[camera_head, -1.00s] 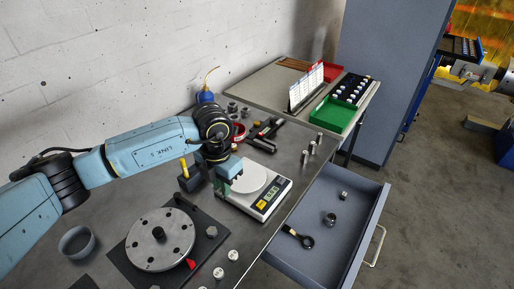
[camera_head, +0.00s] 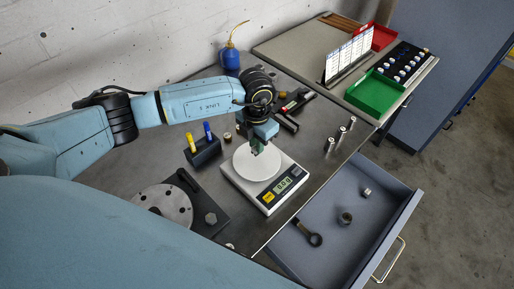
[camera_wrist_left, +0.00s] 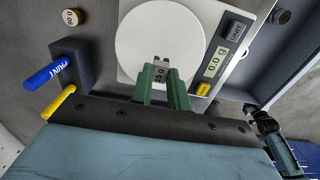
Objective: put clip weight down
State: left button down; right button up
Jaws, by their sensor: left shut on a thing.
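My left gripper (camera_head: 257,148) is over the back part of the white round pan of the digital scale (camera_head: 262,204). In the left wrist view its green fingers (camera_wrist_left: 163,80) point at the pan and are shut on a small grey clip weight (camera_wrist_left: 162,63) with dark markings. The weight is seen against the pan (camera_wrist_left: 140,40); whether it touches the pan I cannot tell. The scale display (camera_wrist_left: 216,57) reads 0.0 g.
A dark block with a yellow and a blue marker (camera_head: 204,152) stands left of the scale. The rotor disc (camera_head: 163,206) lies at the front left. An open drawer (camera_head: 345,250) is at the right, with metal cylinders (camera_head: 340,137) on the table behind it. A blue oil can (camera_head: 230,60) stands behind.

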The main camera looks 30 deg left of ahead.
pick_arm(q)
jog(key=shift+f, duration=1.65)
jog(key=shift+f, duration=0.2)
jog(key=c, duration=1.3)
grip_release()
jog(key=shift+c, duration=0.2)
jog(key=shift+r, duration=0.1)
notch_tip(320, 180, up, 12)
jog(key=shift+r+b, duration=0.15)
jog(key=shift+b, duration=0.3)
